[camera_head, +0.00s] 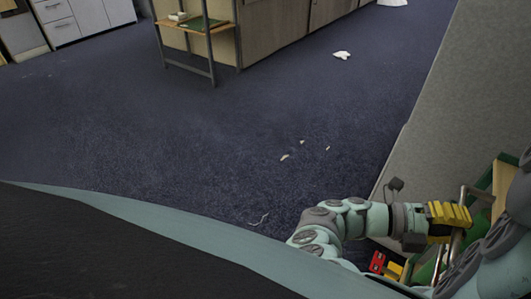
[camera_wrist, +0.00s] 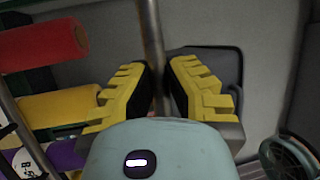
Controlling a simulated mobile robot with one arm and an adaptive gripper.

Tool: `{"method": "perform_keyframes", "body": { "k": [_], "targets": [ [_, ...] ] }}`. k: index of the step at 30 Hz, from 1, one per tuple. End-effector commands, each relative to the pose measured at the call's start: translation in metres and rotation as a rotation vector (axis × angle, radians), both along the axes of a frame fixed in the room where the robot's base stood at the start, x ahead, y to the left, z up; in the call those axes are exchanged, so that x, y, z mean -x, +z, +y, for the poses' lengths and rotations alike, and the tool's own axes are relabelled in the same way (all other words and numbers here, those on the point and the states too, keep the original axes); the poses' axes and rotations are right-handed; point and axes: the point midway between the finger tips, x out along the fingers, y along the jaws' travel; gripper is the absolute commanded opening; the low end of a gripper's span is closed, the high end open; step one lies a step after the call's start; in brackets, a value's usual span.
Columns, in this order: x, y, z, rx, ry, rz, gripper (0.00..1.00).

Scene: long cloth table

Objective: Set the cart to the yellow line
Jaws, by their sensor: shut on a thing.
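The cart (camera_head: 503,183) is at the lower right of the head view, partly hidden by my arm. It shows wooden and green panels and a metal bar. My gripper (camera_head: 452,220), with yellow fingers, is shut on this upright bar. In the wrist view the metal bar (camera_wrist: 152,40) runs down between the two yellow fingers of my gripper (camera_wrist: 160,78). No yellow line on the floor shows in either view.
A grey partition (camera_head: 440,110) stands close on the right. Red (camera_wrist: 40,45), yellow (camera_wrist: 60,107) and purple (camera_wrist: 62,156) rolls lie beside the bar. Small white scraps (camera_head: 285,157) lie on the open blue carpet (camera_head: 180,130). A small wooden table (camera_head: 200,27) stands at the back.

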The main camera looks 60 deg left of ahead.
Motion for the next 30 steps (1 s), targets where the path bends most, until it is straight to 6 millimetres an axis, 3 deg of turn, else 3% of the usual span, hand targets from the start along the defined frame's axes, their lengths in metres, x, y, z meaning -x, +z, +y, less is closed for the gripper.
{"method": "perform_keyframes", "body": {
  "k": [12,13,21,30],
  "targets": [
    [0.0001,0.0010,0.0035,0.003,0.007,-0.002,0.00],
    [0.0000,0.0010,0.0034,0.003,0.007,-0.002,0.17],
    [0.0004,0.0002,0.0024,0.001,0.004,0.000,0.45],
    [0.0013,-0.0006,0.0030,0.001,0.002,0.001,0.46]
  ]
}}
